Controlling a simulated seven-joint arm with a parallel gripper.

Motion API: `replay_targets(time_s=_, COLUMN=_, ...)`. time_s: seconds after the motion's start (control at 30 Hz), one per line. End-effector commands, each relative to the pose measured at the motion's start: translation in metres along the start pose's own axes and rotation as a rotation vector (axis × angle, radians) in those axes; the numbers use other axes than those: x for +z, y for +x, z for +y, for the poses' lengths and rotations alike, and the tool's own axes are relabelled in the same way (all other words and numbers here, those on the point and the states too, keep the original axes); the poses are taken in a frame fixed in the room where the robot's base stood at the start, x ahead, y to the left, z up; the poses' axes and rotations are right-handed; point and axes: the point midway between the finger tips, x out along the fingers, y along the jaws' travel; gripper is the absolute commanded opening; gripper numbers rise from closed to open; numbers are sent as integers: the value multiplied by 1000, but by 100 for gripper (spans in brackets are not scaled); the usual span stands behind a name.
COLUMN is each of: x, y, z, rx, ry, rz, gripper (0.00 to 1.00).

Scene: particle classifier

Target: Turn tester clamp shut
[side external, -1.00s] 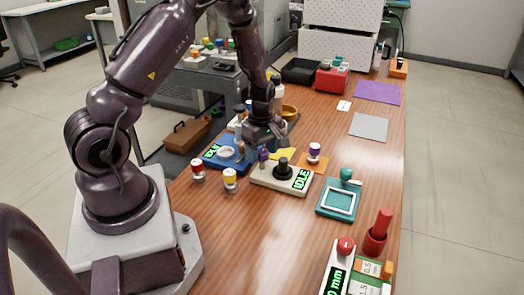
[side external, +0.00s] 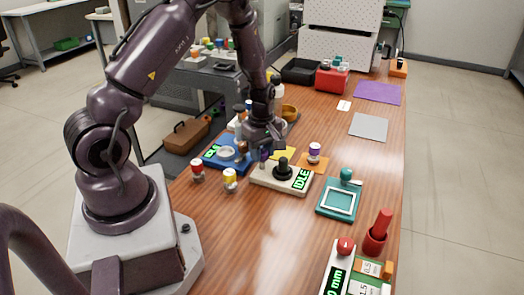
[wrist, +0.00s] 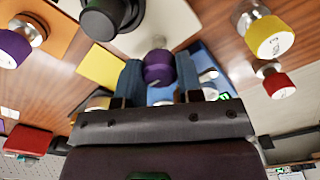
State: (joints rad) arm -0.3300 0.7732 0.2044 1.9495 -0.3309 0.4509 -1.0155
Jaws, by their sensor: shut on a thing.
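The tester is a cream box (side external: 268,180) with a green IDLE display (side external: 302,179) and a black knob (side external: 283,170). A purple knob (side external: 263,156), which looks like the clamp handle, stands at its left end. My gripper (side external: 264,148) points down over that end and is shut on the purple knob. In the wrist view the purple knob (wrist: 158,68) sits between the blue fingers of my gripper (wrist: 159,80), and the black knob (wrist: 105,16) shows at the top. The clamp's jaw is not clear behind the fingers.
A blue device (side external: 213,163) with a green display stands close left. Red-capped (side external: 197,169) and yellow-capped (side external: 229,179) jars stand in front. A purple-capped jar (side external: 314,153) sits on an orange mat right of the tester. A teal frame fixture (side external: 339,201) is farther right.

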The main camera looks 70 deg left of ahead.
Motion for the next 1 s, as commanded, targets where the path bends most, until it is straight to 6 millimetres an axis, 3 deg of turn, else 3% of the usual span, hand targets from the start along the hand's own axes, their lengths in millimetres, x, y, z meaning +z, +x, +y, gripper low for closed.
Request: replay_targets(time_s=1.0, x=1, y=-1, z=2, rx=1, ry=922, rz=0, gripper=10)
